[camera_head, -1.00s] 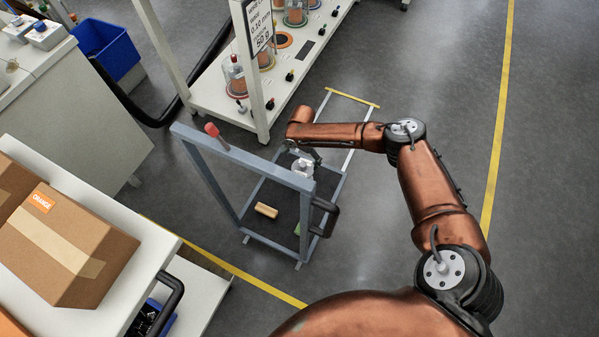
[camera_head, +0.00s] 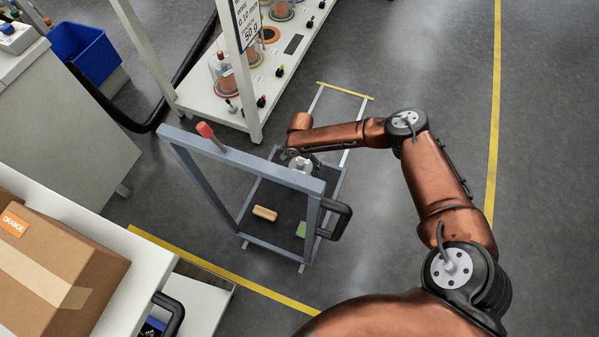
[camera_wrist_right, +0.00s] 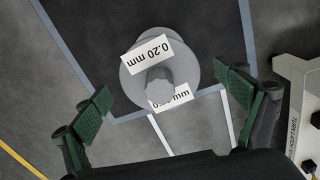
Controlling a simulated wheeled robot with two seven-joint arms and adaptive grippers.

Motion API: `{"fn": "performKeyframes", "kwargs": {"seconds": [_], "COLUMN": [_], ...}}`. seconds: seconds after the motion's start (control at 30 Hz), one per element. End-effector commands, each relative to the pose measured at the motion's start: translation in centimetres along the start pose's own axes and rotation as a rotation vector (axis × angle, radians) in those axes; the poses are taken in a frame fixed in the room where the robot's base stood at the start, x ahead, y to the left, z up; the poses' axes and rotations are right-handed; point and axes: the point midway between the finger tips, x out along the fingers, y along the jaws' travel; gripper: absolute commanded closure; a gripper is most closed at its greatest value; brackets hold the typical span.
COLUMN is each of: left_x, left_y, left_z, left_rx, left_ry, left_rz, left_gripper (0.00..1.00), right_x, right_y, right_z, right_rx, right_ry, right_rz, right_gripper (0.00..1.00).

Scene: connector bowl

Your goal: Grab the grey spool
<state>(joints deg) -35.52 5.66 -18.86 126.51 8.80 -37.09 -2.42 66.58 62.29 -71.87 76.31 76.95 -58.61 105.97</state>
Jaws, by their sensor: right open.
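The grey spool (camera_wrist_right: 152,55) shows in the right wrist view, with white labels reading "0.20 mm". It stands over the dark deck of the cart, near the cart's edge. My right gripper (camera_wrist_right: 168,101) is open, with one green-padded finger on each side of the view and the spool between and beyond them. It looks empty. In the head view my right gripper (camera_head: 297,158) is over the cart, right at the pale grey spool (camera_head: 302,165), and the frame and arm partly hide this spot. I cannot tell whether the fingers touch the spool.
The cart's blue-grey upright frame (camera_head: 245,160) rises in front of the gripper. A tan block (camera_head: 265,213) and a green item (camera_head: 301,229) lie on the deck. A white shelf (camera_head: 245,115) with spools stands behind. A cardboard box (camera_head: 60,265) is at left. Floor at right is clear.

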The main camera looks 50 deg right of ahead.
Motion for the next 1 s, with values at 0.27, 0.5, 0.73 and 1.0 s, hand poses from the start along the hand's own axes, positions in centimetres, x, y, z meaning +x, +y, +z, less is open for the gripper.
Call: {"fn": "performKeyframes", "kwargs": {"seconds": [0.27,0.5,0.73,1.0], "left_x": [-0.01,0.00,0.01,0.01], "left_y": [0.00,0.01,0.02,0.01], "left_z": [-0.01,0.00,0.01,0.03], "left_rx": [0.000,0.001,0.001,0.001], "left_ry": [-0.001,-0.001,-0.002,-0.002], "left_rz": [0.000,0.000,0.000,0.000], "left_gripper": [0.60,0.60,0.60,0.60], "right_x": [-0.01,0.01,0.02,0.03], "right_y": [0.01,0.02,0.01,0.01], "right_z": [-0.01,0.00,0.00,0.01], "right_rx": [0.000,0.000,0.000,0.000], "right_ry": [0.000,0.000,0.000,0.000], "right_rz": [0.000,0.000,0.000,0.000], "right_gripper": [0.24,0.40,0.56,0.75]}}
